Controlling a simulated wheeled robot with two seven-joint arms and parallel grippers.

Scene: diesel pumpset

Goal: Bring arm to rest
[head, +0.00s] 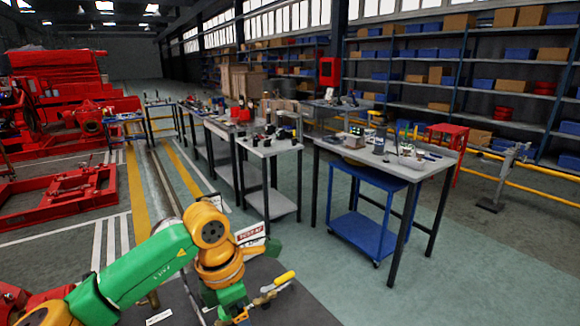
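My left arm (150,262), green with orange joints, comes in from the lower left. It bends down at an orange wrist joint (212,228). My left gripper (238,312) points down at the bottom edge of the view, over or beside a dark surface. Its fingertips are small and partly cut off, so I cannot tell whether it is open or shut. A small tool-like item with a yellow end (284,277) shows just right of the gripper. I cannot tell whether they touch. My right gripper is not in view.
A dark tabletop (300,308) lies at the bottom. Grey workbenches (268,150) with parts stand beyond, with a blue cart (358,226) under the right one. Red machinery (60,105) is at the left; shelves line the right. Green floor (330,270) between is clear.

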